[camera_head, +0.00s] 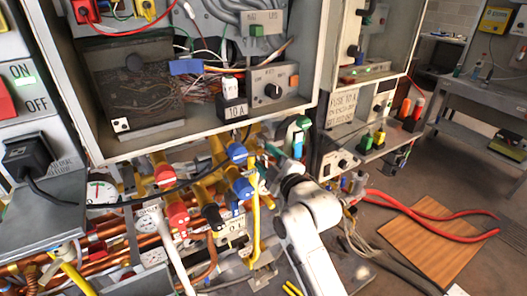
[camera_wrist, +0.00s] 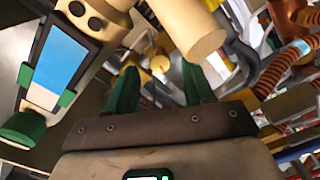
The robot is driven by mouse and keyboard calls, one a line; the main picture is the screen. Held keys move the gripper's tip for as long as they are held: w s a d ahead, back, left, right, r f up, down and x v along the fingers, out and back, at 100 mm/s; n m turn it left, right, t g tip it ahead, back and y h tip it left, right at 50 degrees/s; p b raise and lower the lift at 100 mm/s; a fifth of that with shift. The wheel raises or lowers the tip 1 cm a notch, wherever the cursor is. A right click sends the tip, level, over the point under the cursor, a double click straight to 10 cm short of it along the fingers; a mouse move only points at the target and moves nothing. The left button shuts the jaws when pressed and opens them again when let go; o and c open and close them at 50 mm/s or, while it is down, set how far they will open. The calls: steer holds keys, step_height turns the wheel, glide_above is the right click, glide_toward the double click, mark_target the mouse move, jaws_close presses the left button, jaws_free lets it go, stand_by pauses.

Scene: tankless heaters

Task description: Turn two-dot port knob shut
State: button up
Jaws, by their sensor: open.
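A pale fitting (camera_wrist: 95,20) with two dark dots, a blue panel and green parts fills the upper left of the wrist view. It appears to match the white-and-green piece (camera_head: 298,135) beside my arm in the head view. My gripper (camera_wrist: 162,88) has two green fingers spread apart with nothing clearly held between them. A cream cylinder (camera_wrist: 205,38) lies just beyond and above the fingers. In the head view my gripper (camera_head: 272,156) is among the pipes, partly hidden by its own wrist. I cannot tell which part is the two-dot knob.
Red knobs (camera_head: 165,176), blue knobs (camera_head: 237,152) and a black knob (camera_head: 212,216) crowd the pipes left of my arm. An open grey cabinet (camera_head: 200,142) hangs above. Red hoses (camera_head: 425,208) and a wooden board (camera_head: 425,240) lie on the floor at right.

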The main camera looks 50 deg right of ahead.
mark_target(259, 151)
steer(key=shift+x, duration=1.4)
jaws_close()
